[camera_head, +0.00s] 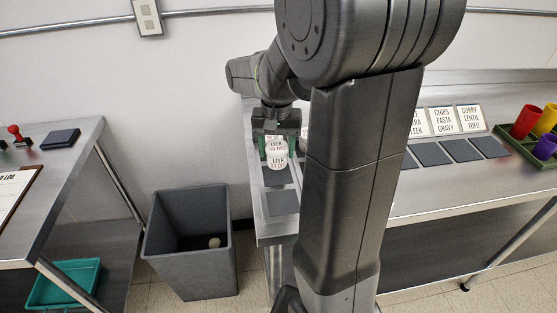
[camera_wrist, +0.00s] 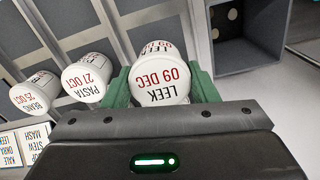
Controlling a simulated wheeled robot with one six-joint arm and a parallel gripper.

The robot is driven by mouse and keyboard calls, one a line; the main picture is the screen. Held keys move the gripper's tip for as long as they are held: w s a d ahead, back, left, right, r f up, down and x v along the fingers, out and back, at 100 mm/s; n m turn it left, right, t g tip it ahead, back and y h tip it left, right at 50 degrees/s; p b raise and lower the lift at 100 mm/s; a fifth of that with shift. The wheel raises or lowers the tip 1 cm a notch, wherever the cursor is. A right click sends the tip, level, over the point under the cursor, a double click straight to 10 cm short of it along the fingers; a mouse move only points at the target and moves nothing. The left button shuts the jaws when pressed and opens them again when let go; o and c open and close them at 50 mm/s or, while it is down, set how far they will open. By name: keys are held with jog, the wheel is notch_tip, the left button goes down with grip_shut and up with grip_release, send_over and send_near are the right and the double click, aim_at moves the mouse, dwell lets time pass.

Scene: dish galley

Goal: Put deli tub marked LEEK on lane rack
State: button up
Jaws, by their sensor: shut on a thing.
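The white deli tub marked LEEK (camera_head: 277,158) is between the green fingers of my gripper (camera_head: 277,146) in the head view, over or at the left end of the steel counter. In the wrist view the tub (camera_wrist: 161,84) reads "LEEK 09 DEC" in black and red, with a green finger of my gripper (camera_wrist: 162,88) on each side, shut on it. Whether its base touches the surface below is hidden. A grey surface with pale strips, possibly the lane rack (camera_wrist: 95,25), lies beyond it in the wrist view.
In the wrist view, a PASTA tub (camera_wrist: 87,78) and a BEANS tub (camera_wrist: 35,93) stand left of the held tub. Dark pads (camera_head: 283,203) lie on the counter. A grey bin (camera_head: 190,245) stands on the floor; a tray with coloured cups (camera_head: 527,122) is far right.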

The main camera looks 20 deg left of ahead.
aim_at(277, 160)
jog(key=shift+f, duration=1.9)
jog(key=shift+f, duration=0.2)
jog(key=o, duration=1)
jog(key=shift+r, duration=0.1)
notch_tip(277, 160, up, 12)
jog(key=shift+r+p, duration=0.15)
jog(key=shift+p, duration=0.15)
